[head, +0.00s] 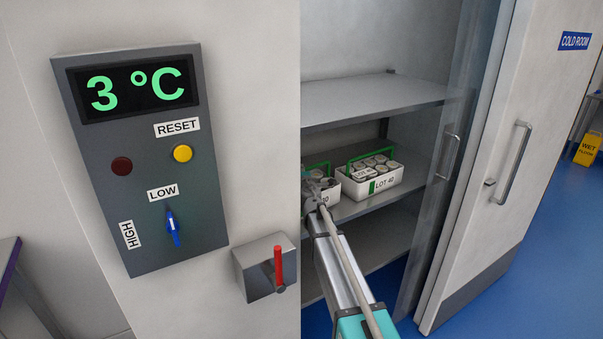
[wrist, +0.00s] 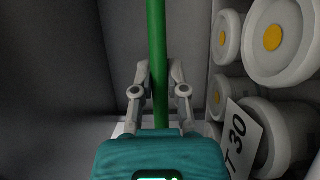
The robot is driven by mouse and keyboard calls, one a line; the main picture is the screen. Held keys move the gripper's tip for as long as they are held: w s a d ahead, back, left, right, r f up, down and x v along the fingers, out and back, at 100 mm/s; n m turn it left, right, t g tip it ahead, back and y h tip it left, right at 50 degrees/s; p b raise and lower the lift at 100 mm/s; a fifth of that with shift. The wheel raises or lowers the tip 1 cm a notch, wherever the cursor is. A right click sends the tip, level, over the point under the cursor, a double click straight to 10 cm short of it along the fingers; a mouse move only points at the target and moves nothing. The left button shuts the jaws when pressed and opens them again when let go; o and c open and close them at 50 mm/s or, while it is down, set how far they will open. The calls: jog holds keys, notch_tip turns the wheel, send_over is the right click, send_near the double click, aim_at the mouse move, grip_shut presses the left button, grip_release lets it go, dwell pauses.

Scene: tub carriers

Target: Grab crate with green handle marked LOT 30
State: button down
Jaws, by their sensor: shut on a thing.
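The white crate marked LOT 30 (head: 336,192) stands on the middle shelf of the cold room in the head view, partly hidden by my arm and the door frame. Its green handle (wrist: 157,35) runs upright through the wrist view. My gripper (wrist: 158,72) is shut on this handle, one finger on each side. A card reading "T 30" (wrist: 240,138) shows at the right of the wrist view, beside white round tubs with orange centres (wrist: 272,38).
A second white crate marked LOT 40 (head: 384,184), also green-handled, stands close on the right. Shelves (head: 375,100) lie above and below. The open sliding door (head: 490,170) is at right. A control panel (head: 140,160) and red lever (head: 278,265) are on the left wall.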

jog(key=shift+r+p, duration=4.25)
jog(key=shift+r, duration=0.3)
